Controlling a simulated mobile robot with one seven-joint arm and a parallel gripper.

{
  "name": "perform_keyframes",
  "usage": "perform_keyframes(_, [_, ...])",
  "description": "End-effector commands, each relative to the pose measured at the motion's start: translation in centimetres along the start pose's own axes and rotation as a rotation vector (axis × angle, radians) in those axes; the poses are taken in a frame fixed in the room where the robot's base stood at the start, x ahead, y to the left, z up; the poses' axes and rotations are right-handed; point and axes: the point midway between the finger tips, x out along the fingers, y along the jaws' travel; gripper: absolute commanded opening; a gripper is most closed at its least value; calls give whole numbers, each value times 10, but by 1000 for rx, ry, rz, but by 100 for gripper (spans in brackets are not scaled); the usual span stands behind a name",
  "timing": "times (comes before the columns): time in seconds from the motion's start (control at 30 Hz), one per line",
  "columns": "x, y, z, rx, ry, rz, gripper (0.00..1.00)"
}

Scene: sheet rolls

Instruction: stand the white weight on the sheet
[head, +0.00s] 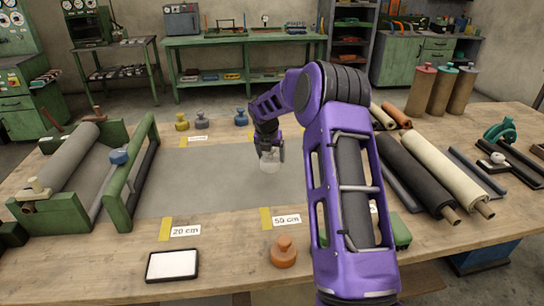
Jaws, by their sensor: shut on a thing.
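The grey sheet (190,182) lies flat across the middle of the wooden table, running right from the green roll stand. My gripper (270,152) points down over the right part of the sheet. It is shut on the white weight (270,164), a small pale piece that looks upright. The fingers and wrist hide its upper part. I cannot tell whether its base touches the sheet or is slightly above it. My arm hides the sheet's right end.
Yellow (182,122), grey-blue (201,120) and blue (241,117) weights stand behind the sheet. A copper weight (283,252) and a white-topped tray (172,265) are in front. The green stand (118,190) is left; dark (412,175) and cream rolls (440,172) lie right.

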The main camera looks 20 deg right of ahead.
Motion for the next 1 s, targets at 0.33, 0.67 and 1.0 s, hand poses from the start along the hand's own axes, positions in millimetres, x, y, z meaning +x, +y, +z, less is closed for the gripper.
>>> perform_keyframes(0.33, [30,0,-11,0,-4,0,0])
perform_keyframes(0.67, [59,0,-22,1,-6,2,0])
perform_keyframes(1.0, [63,0,-26,1,-1,-1,86])
